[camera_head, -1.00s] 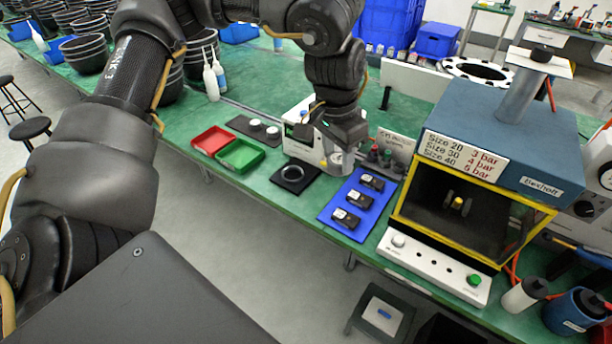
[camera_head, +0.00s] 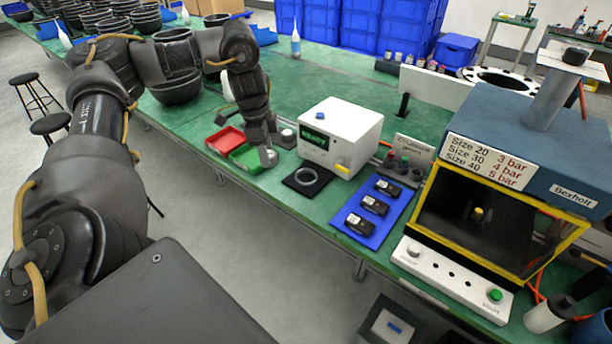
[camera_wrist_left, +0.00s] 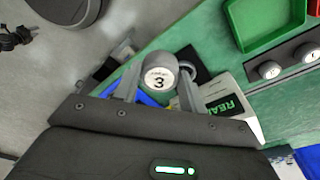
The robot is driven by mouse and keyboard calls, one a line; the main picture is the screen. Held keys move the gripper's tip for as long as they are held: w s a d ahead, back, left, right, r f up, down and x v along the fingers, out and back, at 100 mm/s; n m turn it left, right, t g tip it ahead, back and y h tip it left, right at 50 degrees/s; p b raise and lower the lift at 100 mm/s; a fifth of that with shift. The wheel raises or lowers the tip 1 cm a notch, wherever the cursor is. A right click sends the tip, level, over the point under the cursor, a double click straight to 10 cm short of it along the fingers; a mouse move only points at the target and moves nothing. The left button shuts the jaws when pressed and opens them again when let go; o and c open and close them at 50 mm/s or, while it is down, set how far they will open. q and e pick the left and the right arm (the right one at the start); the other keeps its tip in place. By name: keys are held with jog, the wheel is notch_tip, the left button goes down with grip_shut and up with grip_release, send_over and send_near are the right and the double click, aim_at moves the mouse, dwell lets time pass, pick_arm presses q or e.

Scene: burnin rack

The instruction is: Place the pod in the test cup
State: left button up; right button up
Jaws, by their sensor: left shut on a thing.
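A round white pod (camera_wrist_left: 160,78) marked 3 sits between the fingers of my left gripper (camera_wrist_left: 157,90) in the left wrist view. My left gripper (camera_head: 267,157) is shut on it, by the green tray in the head view. The test cup (camera_head: 307,181) is a ring on a black square plate in front of the white tester (camera_head: 341,138). My gripper is to the left of the cup and apart from it. In the wrist view the pod partly hides the black plate (camera_wrist_left: 193,62). My right gripper is not in view.
A red tray (camera_head: 226,139) and a green tray (camera_head: 239,152) stand left of the cup. A dark strip (camera_wrist_left: 286,62) holds two other white pods. A blue mat (camera_head: 354,233) with black modules lies to the right, before a yellow-framed press (camera_head: 500,190).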

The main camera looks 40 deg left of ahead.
pick_arm(q)
jog(key=w+f, duration=0.3)
jog(key=w, duration=0.1)
jog(key=w+d+f, duration=0.1)
jog(key=w+f, duration=0.2)
jog(key=w, duration=0.1)
jog(key=w+d+f+p, duration=0.1)
jog(key=w+f, duration=0.2)
jog(key=w, duration=0.1)
jog(key=shift+w+d, duration=0.2)
jog(key=shift+w, duration=0.05)
jog(key=f+p, duration=0.1)
jog(key=f, duration=0.2)
jog(key=shift+w+f+p, duration=0.15)
jog(key=shift+w+p, duration=0.05)
jog(key=shift+p, duration=0.1)
jog(key=shift+f, duration=0.2)
jog(key=shift+f, duration=0.6)
